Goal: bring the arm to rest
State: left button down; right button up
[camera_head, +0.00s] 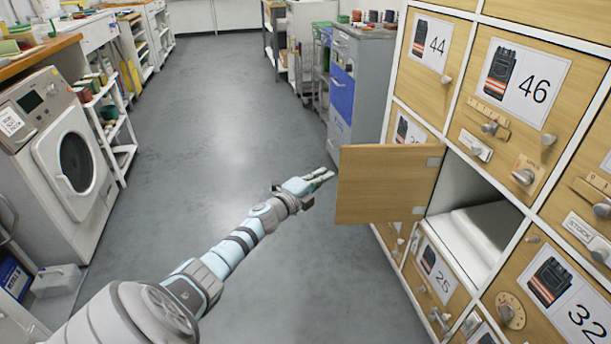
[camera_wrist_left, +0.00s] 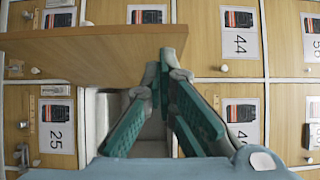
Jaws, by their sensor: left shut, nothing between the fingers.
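My left arm reaches from the lower left of the head view toward the lockers. Its gripper (camera_head: 322,176) is shut and empty, in the air just left of an open wooden locker door (camera_head: 386,184). In the left wrist view the green-padded fingers (camera_wrist_left: 167,62) meet at their tips, with the door (camera_wrist_left: 85,52) beyond them on the left. I cannot tell whether the fingers touch the door, but in the head view a small gap shows. My right gripper is in neither view.
The open compartment (camera_head: 478,238) shows a pale interior floor. Closed lockers with number cards, knobs and latches surround it. A washing machine (camera_head: 74,160) and shelves (camera_head: 112,125) line the left. A grey cabinet (camera_head: 362,75) stands beyond the lockers. The grey floor (camera_head: 215,120) between is clear.

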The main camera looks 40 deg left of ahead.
pick_arm(q)
jog(key=s, duration=0.1)
jog(key=s+a, duration=0.1)
jog(key=s, duration=0.1)
jog(key=shift+s+a+f+b, duration=0.1)
jog(key=shift+a+b, duration=0.25)
jog(key=shift+b, duration=0.05)
